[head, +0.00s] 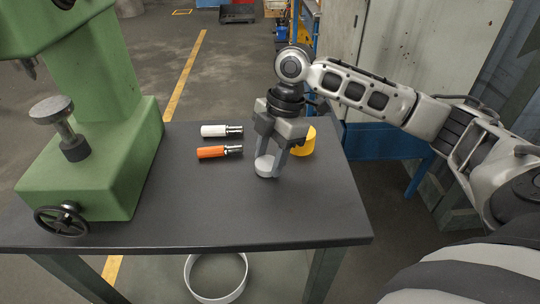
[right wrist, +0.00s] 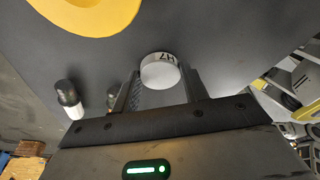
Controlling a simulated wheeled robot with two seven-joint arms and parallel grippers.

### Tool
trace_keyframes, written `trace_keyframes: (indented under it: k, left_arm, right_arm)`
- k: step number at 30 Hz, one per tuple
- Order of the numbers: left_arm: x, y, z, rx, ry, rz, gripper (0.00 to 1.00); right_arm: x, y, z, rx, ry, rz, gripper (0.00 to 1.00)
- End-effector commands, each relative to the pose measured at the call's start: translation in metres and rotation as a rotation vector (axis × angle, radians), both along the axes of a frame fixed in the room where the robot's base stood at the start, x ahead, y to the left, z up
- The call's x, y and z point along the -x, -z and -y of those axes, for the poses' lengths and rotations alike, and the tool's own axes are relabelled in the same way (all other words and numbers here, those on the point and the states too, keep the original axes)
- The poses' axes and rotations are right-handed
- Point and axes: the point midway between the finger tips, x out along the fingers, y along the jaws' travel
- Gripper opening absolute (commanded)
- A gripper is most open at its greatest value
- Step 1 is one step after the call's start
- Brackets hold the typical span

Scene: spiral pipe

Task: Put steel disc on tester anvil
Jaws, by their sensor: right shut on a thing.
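The steel disc (head: 265,168) is a small, pale grey round piece with dark marking, seen in the wrist view (right wrist: 160,72). My right gripper (head: 270,163) points down over the dark table and is shut on the disc, with a finger on either side. I cannot tell whether the disc touches the table. The tester (head: 100,165) is a green machine at the left. Its anvil (head: 52,110) is a round, flat steel top on a stem, bare, well to the left of the disc. My left gripper is not in view.
A white-handled tool (head: 214,131) and an orange-handled tool (head: 212,152) lie between tester and gripper. A yellow round piece (head: 304,142) stands just right of the gripper. A handwheel (head: 62,220) sticks out from the tester's front. The table's front middle (head: 220,215) is clear.

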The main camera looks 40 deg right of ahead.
Motion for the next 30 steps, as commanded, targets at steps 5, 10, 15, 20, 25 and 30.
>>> trace_keyframes:
  k: [5,10,15,20,25,30]
  left_arm:
    - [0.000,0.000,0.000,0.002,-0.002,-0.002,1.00]
    - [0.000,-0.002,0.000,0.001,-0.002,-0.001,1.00]
    - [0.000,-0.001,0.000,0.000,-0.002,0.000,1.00]
    - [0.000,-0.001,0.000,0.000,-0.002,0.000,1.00]
    - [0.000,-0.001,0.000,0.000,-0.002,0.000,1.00]
    - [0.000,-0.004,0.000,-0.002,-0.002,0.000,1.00]
  right_arm:
    - [0.000,0.001,0.000,0.000,0.001,0.003,0.13]
    - [0.000,0.003,0.000,0.000,0.001,0.002,0.13]
    - [0.000,0.004,0.000,0.000,0.000,0.001,0.66]
    - [0.000,0.004,0.000,0.000,0.000,0.001,0.66]
    - [-0.001,-0.005,0.001,-0.001,0.002,0.004,0.66]
    - [-0.001,-0.035,0.010,0.000,0.003,0.006,0.66]
